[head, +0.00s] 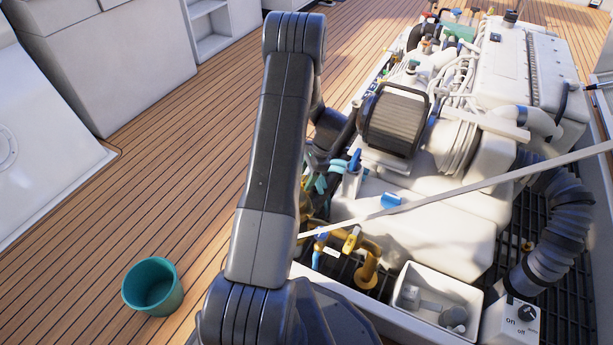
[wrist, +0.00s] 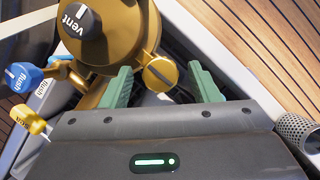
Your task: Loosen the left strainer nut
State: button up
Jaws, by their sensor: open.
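In the wrist view, the strainer (wrist: 118,38) is a round brass body with a dark knob marked "vent" (wrist: 76,20) on top. A brass nut (wrist: 160,72) with a slotted face sits at its edge. My gripper (wrist: 161,84) is open. Its two green fingers stand on either side of the nut, with a visible gap on each side. The lower part of the nut and what lies under it are partly hidden by the gripper body. In the head view, my arm hides the gripper and most of the strainer.
A blue "flush" handle (wrist: 22,75) and a yellow handle (wrist: 27,119) are left of the strainer. A mesh cylinder (wrist: 298,132) is at right. In the head view, a grey bar (head: 450,191) crosses the hatch. A teal bucket (head: 152,287) stands on open deck.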

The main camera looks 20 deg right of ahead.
jog(key=shift+c, duration=0.3)
jog(key=c, duration=0.9)
jog(key=shift+c, duration=0.2)
jog(key=shift+n, duration=0.3)
jog(key=n+g+p, duration=0.1)
jog(key=n, duration=0.1)
jog(key=shift+w+r+n, duration=0.1)
jog(key=shift+w+n, duration=0.05)
jog(key=shift+n, duration=0.15)
jog(key=n+g+p, duration=0.1)
jog(key=n, duration=0.1)
jog(key=n+g+h, duration=0.1)
jog(key=n, duration=0.2)
jog(key=shift+w+n+p, duration=0.1)
jog(key=shift+n+p, duration=0.2)
jog(key=shift+p, duration=0.1)
jog(key=n, duration=0.2)
jog(key=n+g+h, duration=0.1)
jog(key=n, duration=0.1)
jog(key=shift+w+a+h+p, duration=0.1)
jog(key=shift+a+h+p, duration=0.05)
jog(key=shift+h+p, duration=0.2)
jog(key=shift+a+n+g+h, duration=0.15)
jog(key=shift+n+h, duration=0.25)
jog(key=shift+n, duration=0.85)
jog(key=shift+d+n+g+h, duration=0.15)
jog(key=shift+n+h, duration=0.2)
jog(key=shift+n, duration=0.9)
jog(key=shift+a, duration=0.1)
